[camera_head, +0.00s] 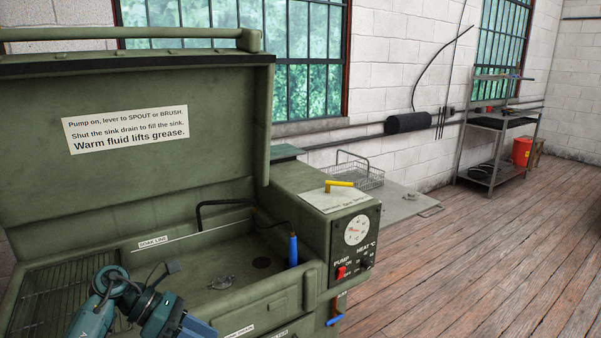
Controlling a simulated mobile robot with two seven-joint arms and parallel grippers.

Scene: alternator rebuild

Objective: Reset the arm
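Teal and dark links of an arm of mine (150,308) show at the bottom left, in front of the green parts washer's sink (215,300). A small dark piece (171,268) sticks up from these links; I cannot tell whether it is a gripper finger. No clear pair of fingertips shows, so I cannot tell whether this gripper is open or shut. My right gripper is not in view. A small grey metal part (221,283) lies on the sink floor, near the dark drain hole (261,263). A blue-handled brush (293,249) stands at the sink's right side.
The washer's lid (130,190) stands open behind the sink. A control panel (355,245) with a dial and red switch is at right, below a yellow lever (340,184). A wire basket (360,174) sits behind. The wooden floor (480,260) at right is clear.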

